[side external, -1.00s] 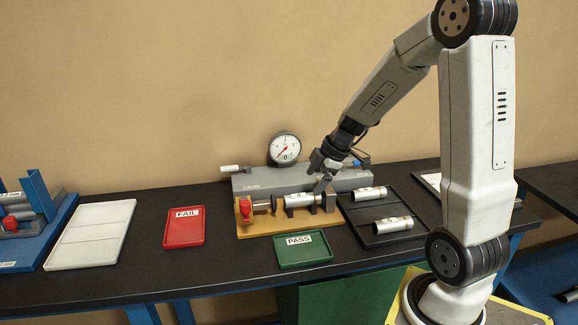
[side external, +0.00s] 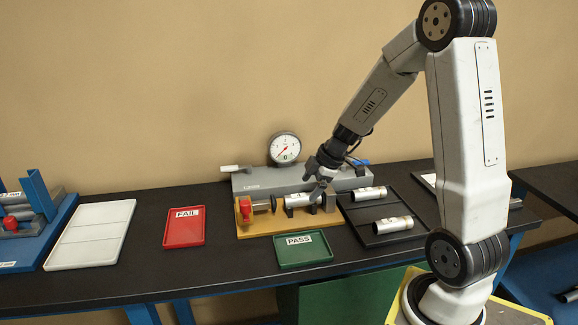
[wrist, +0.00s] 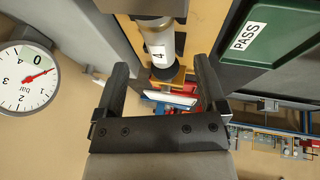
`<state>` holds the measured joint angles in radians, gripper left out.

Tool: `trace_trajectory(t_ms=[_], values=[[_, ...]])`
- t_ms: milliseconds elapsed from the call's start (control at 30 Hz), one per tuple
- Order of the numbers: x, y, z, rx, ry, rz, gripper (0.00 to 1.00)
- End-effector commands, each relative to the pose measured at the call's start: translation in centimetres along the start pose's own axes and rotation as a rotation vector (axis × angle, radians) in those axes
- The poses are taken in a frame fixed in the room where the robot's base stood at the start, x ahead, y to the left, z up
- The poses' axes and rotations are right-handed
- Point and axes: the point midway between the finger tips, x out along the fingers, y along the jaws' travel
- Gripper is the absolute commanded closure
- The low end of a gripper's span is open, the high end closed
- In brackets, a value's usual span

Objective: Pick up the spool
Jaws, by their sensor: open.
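A silver cylindrical spool (side external: 296,201) lies in the cradle of the wooden-based fixture (side external: 254,226). In the wrist view the spool (wrist: 158,40) shows a white label with a 4, just beyond the gap between my fingertips. My gripper (side external: 319,187) is over the right part of the fixture, close to the spool, and partly hides it. In the wrist view my gripper (wrist: 161,75) has its two black fingers apart, with nothing held between them. I cannot tell whether a finger touches the spool.
A grey gauge block with a dial (side external: 285,149) stands behind the fixture. A green PASS tray (side external: 303,262) lies in front and a red FAIL tray (side external: 184,236) to the left. A black tray (side external: 378,238) at right holds two more silver cylinders. A white tray (side external: 90,234) sits far left.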

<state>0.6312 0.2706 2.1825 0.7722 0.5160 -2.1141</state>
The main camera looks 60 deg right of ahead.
Motion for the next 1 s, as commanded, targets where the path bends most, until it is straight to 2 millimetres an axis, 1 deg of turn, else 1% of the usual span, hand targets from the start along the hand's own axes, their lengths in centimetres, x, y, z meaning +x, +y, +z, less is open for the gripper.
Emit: trace_trajectory(t_ms=[167, 400, 533, 700, 1000], values=[[1.2, 0.0, 0.0, 0.0, -0.001, -0.002, 0.09], [3.6, 0.0, 0.1, 0.0, 0.0, -0.004, 0.09], [4.6, 0.0, 0.1, -0.001, -0.001, -0.002, 0.09], [5.0, 0.1, 0.0, 0.0, 0.0, 0.0, 0.09], [5.0, 0.0, 0.1, 0.0, -0.001, 0.0, 0.09]])
